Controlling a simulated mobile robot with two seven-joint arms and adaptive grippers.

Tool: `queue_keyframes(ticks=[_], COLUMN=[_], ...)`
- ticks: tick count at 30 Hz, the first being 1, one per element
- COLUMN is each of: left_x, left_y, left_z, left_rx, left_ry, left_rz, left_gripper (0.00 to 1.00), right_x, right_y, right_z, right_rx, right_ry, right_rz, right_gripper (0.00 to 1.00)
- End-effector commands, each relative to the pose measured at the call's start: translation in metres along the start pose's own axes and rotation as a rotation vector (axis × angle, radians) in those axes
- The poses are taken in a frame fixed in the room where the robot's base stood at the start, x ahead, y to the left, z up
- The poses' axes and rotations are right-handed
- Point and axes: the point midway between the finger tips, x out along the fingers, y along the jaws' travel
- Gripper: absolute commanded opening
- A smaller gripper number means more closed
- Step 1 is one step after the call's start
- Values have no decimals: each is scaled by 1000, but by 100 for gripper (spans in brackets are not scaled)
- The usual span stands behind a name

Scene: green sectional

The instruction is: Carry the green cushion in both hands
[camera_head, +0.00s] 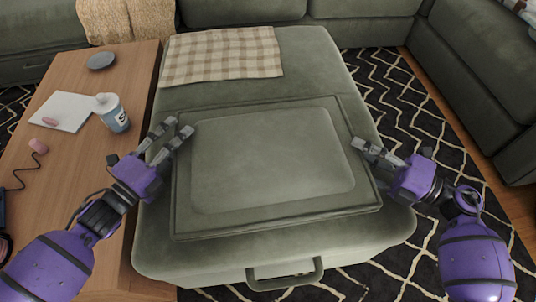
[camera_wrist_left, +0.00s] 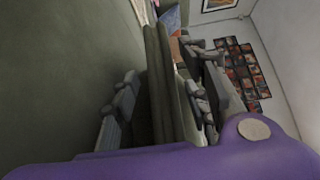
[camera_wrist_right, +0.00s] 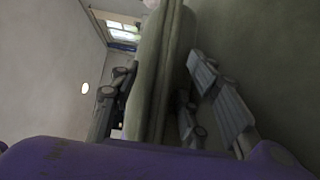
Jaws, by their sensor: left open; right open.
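The green cushion (camera_head: 275,155) is a flat rectangular slab with piped edges and a raised middle panel. It lies over the green ottoman (camera_head: 290,55). My left gripper (camera_head: 172,136) is open at its left edge, and my right gripper (camera_head: 372,149) is open at its right edge. In the left wrist view the cushion's edge (camera_wrist_left: 163,75) runs between the spread fingers. In the right wrist view the edge (camera_wrist_right: 160,65) also stands between the spread fingers. Whether any finger touches the cushion cannot be told.
A checked blanket (camera_head: 222,55) lies on the ottoman behind the cushion. A wooden table (camera_head: 70,165) at left holds a bottle (camera_head: 112,112), a dark round dish (camera_head: 102,60) and papers (camera_head: 62,111). A sectional sofa (camera_head: 480,60) borders the back and right, with patterned rug between.

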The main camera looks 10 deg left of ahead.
Motion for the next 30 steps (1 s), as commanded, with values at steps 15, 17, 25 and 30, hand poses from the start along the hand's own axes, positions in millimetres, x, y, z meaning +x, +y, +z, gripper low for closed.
queue_keyframes(ticks=[15,17,25,30], left_x=[0,0,0,0], left_y=[0,0,0,-3], left_z=[0,0,0,0], left_rx=[0,0,0,2], left_ry=[0,0,0,1], left_rz=[1,1,1,-2], left_gripper=[2,0,0,0], right_x=[0,0,0,0], right_y=[0,0,0,4], right_z=[0,0,0,0], right_rx=[0,1,1,-2], right_ry=[0,0,0,0], right_rz=[0,0,0,2], right_gripper=[2,0,0,0])
